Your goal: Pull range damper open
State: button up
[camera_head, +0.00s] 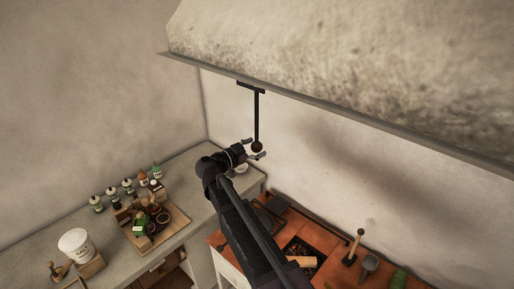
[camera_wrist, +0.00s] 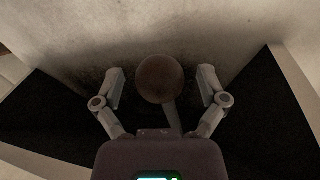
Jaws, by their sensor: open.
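The range damper is a dark rod (camera_head: 256,115) hanging from a bracket under the hood's edge, with a round brown knob (camera_head: 257,147) at its lower end. In the wrist view the knob (camera_wrist: 160,78) sits between the two open fingers, with a gap on each side. My gripper (camera_head: 254,149) is open at the knob in the head view; it also shows in the wrist view (camera_wrist: 161,88). The fingers do not appear to touch the knob. Part of the rod is hidden behind the knob in the wrist view.
The plaster hood (camera_head: 350,60) overhangs at upper right. Below are the orange-tiled range top (camera_head: 330,237) with tools and a dark opening. The grey counter (camera_head: 190,170) at left holds several bottles, a wooden tray (camera_head: 176,220) and a white tub (camera_head: 77,246).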

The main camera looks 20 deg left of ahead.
grip_shut()
notch_tip(320, 180, down, 7)
jog(key=b, duration=0.7)
jog(key=shift+d+f, duration=0.15)
jog(key=shift+f, duration=0.05)
dwell(0.5)
jog(key=shift+c, duration=1.5)
grip_release()
jog(key=o, duration=0.3)
